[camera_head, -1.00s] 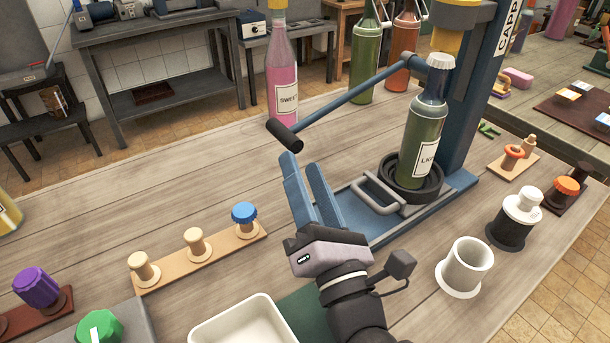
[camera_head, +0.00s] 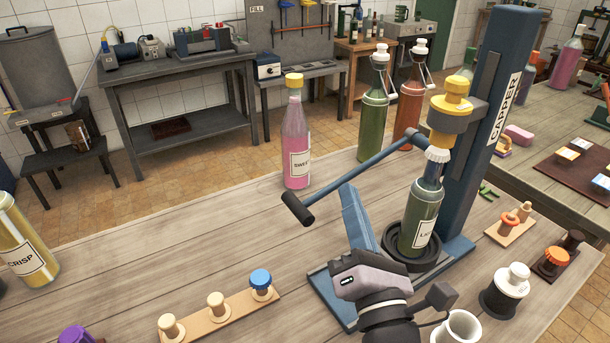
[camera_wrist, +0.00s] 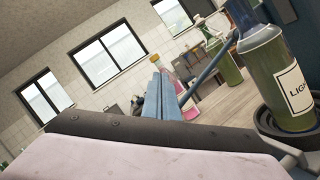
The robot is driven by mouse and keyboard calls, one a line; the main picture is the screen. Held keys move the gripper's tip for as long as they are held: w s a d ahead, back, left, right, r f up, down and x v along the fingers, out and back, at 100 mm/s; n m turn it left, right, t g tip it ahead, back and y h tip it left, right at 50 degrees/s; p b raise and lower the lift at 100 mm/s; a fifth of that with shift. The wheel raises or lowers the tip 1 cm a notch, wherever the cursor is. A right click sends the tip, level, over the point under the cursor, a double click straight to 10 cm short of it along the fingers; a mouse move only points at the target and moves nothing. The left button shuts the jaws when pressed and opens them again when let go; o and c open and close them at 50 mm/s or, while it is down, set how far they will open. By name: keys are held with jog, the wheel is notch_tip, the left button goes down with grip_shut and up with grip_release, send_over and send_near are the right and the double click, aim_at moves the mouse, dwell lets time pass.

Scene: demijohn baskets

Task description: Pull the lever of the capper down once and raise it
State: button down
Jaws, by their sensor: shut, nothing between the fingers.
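The blue capper (camera_head: 490,120) stands on the bench with its lever (camera_head: 350,172) slanting down and left to a black grip (camera_head: 298,207). Its yellow head (camera_head: 450,112) is above a green bottle (camera_head: 419,218), upright on the round black base, with a white crown cap (camera_head: 437,154) on its neck. The bottle also shows in the wrist view (camera_wrist: 280,80). My gripper (camera_head: 347,190) is shut and empty, its blue fingers pointing up, tips just below the lever bar in the picture, right of the grip. I cannot tell whether they touch. In the wrist view the fingers (camera_wrist: 158,75) are together, left of the lever (camera_wrist: 205,72).
A pink bottle (camera_head: 296,140) stands behind the lever. Green (camera_head: 373,125) and orange (camera_head: 409,105) bottles are farther back. A stopper rack (camera_head: 220,312) lies front left, and a white cup (camera_head: 458,330) is at front right. The bench left of the capper is mostly clear.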

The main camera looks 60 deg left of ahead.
jog(key=w+d+r+g+p, duration=0.1)
jog(key=w+r+p, duration=0.2)
jog(key=r+p, duration=0.9)
jog(key=s+f+m+g+h+p, duration=0.1)
jog(key=f+m, duration=0.4)
jog(key=m, duration=0.5)
jog(key=s+f+m+g+h, duration=0.3)
jog(key=s+f+m+g, duration=0.2)
jog(key=m, duration=0.6)
jog(key=shift+s+a+f+m+p, duration=0.15)
jog(key=shift+s+f+m+p, duration=0.2)
jog(key=shift+s+f, duration=0.2)
